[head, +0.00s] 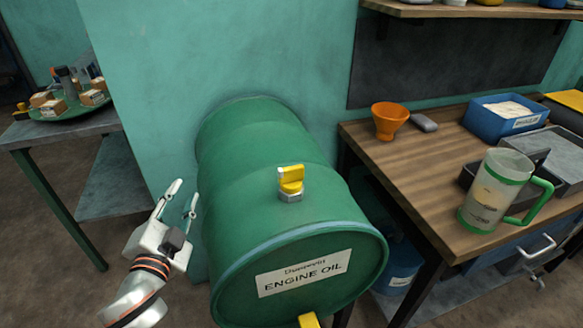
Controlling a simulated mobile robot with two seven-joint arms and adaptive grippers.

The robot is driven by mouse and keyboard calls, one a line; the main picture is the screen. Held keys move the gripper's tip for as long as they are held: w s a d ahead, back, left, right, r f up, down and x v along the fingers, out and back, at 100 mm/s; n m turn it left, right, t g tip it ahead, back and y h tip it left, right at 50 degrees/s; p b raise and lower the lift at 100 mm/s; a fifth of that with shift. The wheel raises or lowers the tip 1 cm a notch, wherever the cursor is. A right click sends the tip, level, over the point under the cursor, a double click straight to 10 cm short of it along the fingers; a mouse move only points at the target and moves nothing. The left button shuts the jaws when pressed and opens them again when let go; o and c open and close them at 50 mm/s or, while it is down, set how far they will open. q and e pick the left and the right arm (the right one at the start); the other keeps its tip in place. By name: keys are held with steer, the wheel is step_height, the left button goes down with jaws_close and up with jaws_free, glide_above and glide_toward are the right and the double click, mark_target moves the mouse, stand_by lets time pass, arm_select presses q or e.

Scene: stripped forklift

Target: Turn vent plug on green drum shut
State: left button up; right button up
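The green drum (240,165) lies on its side in the middle of the head view, with an "ENGINE OIL" label on its front end. The vent plug (291,180) has a yellow handle on a grey metal nut and stands up from the top of the drum. My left gripper (183,194) is to the left of the drum, with its two fingers apart and nothing between them. It is clear of the vent plug. A yellow part (309,321) shows at the bottom of the drum's front, cut off by the frame edge. My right gripper is not in view.
A wooden workbench (420,165) on the right holds an orange funnel (389,120), a blue bin (505,115) and a clear jug (495,190) with a green handle. A side table (60,128) with a green tray stands at left. A teal wall is behind the drum.

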arm_select(q)
steer(key=d+r+m+t+h, duration=0.2)
steer(key=d+r+m+h, duration=0.35)
steer(key=r, duration=0.45)
steer(key=d+r+m+t+h, duration=0.2)
steer(key=d+r+m+h, duration=0.4)
steer(key=r, duration=0.4)
steer(key=s+d+r+m+g+h, duration=0.45)
steer(key=d+m+g+h, duration=0.2)
steer(key=m+g, duration=0.35)
steer(key=s+d+r+m+g+h, duration=0.3)
steer(key=s+d+m+g+h, duration=0.25)
steer(key=d+m+g, duration=0.4)
steer(key=m+y+b, duration=0.1)
steer(key=m+y, duration=0.8)
steer(key=y, duration=0.6)
glide_toward(291, 167)
steer(key=x, duration=0.3)
steer(key=shift+t, duration=0.35)
steer(key=x, duration=0.7)
steer(key=shift+s+f, duration=0.1)
steer(key=shift+s, duration=0.1)
